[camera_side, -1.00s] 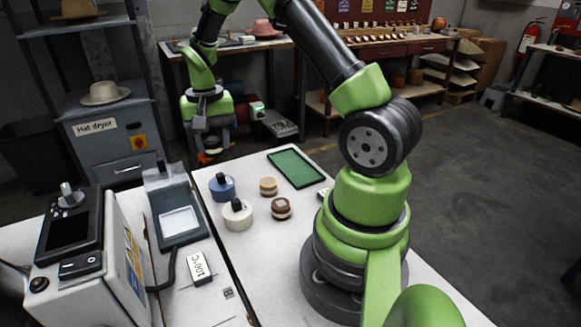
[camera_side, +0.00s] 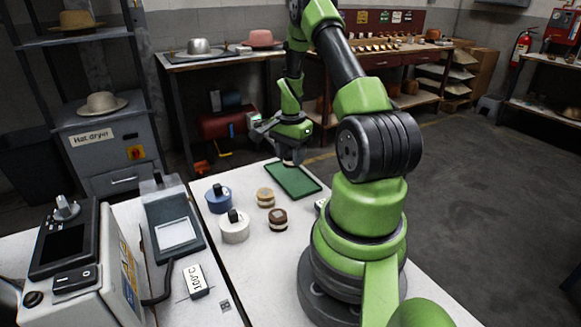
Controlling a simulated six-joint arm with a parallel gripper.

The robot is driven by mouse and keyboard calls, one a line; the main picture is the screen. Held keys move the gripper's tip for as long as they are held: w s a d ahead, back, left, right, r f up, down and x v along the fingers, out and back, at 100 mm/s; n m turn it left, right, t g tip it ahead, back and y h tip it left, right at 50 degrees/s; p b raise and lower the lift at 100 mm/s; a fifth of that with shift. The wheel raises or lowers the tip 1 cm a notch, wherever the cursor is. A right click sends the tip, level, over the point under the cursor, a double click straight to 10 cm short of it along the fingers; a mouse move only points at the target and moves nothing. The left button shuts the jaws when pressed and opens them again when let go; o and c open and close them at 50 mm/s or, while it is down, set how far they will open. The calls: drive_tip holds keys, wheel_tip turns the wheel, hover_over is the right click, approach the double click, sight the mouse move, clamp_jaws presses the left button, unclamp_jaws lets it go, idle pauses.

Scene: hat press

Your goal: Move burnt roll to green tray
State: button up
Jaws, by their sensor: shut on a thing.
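My gripper (camera_side: 291,152) points down over the far left end of the green tray (camera_side: 304,190). It is shut on a small pale-sided roll (camera_side: 290,163), mostly hidden by the jaws; I cannot tell whether this is the burnt one. Whether the held roll touches the tray is also unclear. The flat rectangular tray lies on the white table, its visible part bare. A dark brown roll with a pale band (camera_side: 278,221) stands on the table, with a tan roll (camera_side: 265,198) behind it.
A press with a pale plate (camera_side: 174,233) and a control box (camera_side: 65,240) occupy the left.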

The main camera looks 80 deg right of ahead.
sight(290, 166)
drive_tip(key=shift+f, duration=1.85)
drive_tip(key=o, duration=0.9)
drive_tip(key=shift+f, duration=0.1)
